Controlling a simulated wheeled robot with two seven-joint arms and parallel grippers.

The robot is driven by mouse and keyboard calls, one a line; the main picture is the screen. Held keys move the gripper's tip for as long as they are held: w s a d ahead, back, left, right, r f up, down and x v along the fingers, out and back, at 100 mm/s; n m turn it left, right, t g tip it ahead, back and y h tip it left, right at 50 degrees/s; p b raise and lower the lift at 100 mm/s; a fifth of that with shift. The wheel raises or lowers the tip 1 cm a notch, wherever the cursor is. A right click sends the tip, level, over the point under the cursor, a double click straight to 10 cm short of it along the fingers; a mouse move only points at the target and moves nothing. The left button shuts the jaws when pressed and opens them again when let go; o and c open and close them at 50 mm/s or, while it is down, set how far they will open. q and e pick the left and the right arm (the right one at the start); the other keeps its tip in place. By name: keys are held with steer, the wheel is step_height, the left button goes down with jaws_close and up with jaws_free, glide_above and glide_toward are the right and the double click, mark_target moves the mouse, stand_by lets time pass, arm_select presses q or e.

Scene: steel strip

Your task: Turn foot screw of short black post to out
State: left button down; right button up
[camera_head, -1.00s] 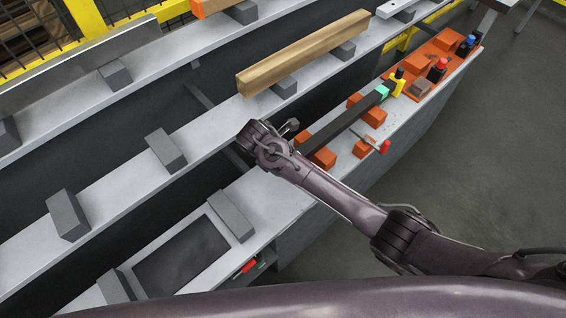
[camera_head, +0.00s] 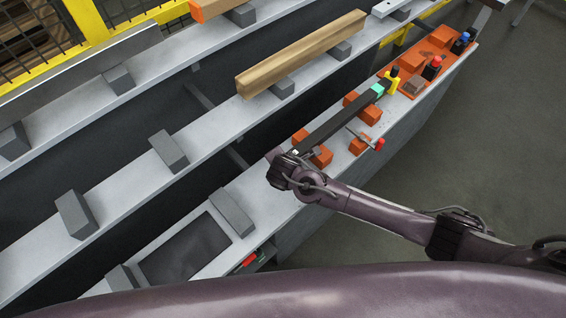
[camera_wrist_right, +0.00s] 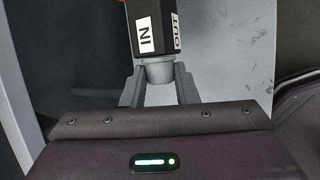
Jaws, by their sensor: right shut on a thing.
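The short black post (camera_head: 340,118) lies across orange blocks on the near strip, with a teal and a yellow part at its far end. In the right wrist view its end (camera_wrist_right: 158,35) carries white labels reading IN and OUT. A grey round foot screw (camera_wrist_right: 158,72) sticks out of that end. My right gripper (camera_wrist_right: 158,86) is shut on the foot screw, one finger on each side. In the head view my right gripper (camera_head: 287,157) is at the near end of the post, and the wrist hides the screw. My left gripper is not in view.
A red-handled clamp (camera_head: 379,145) stands just right of the post. An orange tray (camera_head: 440,48) with small bottles is at the far right. A wooden beam (camera_head: 300,54) lies on the middle strip. A dark plate (camera_head: 186,250) lies at the lower left.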

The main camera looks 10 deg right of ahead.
steer(key=shift+t+y, duration=0.3)
steer(key=shift+d, duration=0.1)
steer(key=o, duration=1)
steer(key=v, duration=0.7)
steer(key=shift+s+r+b, duration=0.25)
steer(key=shift+r+b, duration=0.1)
steer(key=shift+b, duration=0.1)
